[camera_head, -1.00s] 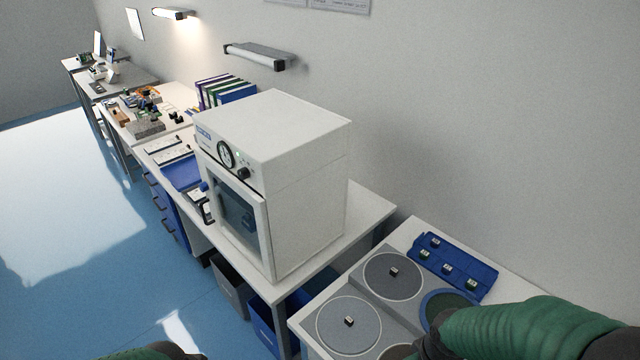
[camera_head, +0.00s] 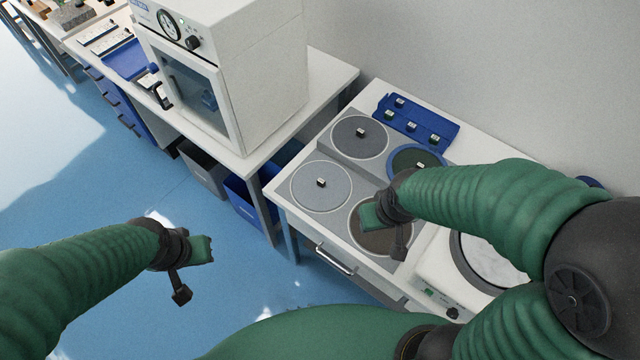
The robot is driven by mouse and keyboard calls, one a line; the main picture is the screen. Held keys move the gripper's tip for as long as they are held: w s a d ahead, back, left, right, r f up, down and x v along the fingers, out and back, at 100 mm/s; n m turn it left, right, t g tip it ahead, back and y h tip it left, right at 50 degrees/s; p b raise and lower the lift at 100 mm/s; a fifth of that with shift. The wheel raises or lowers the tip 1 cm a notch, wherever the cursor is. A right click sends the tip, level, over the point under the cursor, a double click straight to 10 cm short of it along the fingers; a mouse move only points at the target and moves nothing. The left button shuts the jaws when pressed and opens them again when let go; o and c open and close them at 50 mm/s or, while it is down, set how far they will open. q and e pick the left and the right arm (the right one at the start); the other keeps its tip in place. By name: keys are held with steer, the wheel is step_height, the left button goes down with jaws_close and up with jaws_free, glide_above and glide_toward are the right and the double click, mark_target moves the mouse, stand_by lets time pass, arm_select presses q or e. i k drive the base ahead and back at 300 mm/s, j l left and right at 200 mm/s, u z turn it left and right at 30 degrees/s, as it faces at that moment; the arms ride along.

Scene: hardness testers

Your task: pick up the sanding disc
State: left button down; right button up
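Several round discs lie on the white bench at right: a grey disc (camera_head: 345,137), a lighter grey disc (camera_head: 315,197), a dark green disc with a blue rim (camera_head: 432,158) and a brownish disc (camera_head: 375,243). I cannot tell which one the task means. My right gripper (camera_head: 386,232) is above the brownish disc and hides part of it; its two fingers look apart, with nothing seen between them. My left gripper (camera_head: 195,270) hangs over the blue floor, left of the bench, fingers apart and empty.
A blue tray (camera_head: 440,127) with small blocks lies behind the discs; small blocks also sit on both grey discs. A white machine with a round plate (camera_head: 492,258) stands at right. A white oven (camera_head: 262,75) stands on the left bench. The floor at left is clear.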

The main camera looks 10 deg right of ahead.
mark_target(319, 186)
steer(key=i+j+z, duration=0.3)
steer(key=j, duration=0.25)
steer(key=i+j+z, duration=0.15)
steer(key=i+j, duration=0.15)
steer(key=i+j+z, duration=0.15)
steer(key=j, duration=0.25)
steer(key=i+j+z, duration=0.15)
steer(key=j, duration=0.15)
steer(key=i+j+z, duration=0.15)
steer(key=j, duration=0.25)
steer(key=j+z, duration=0.15)
steer(key=j, duration=0.2)
steer(key=i, duration=0.05)
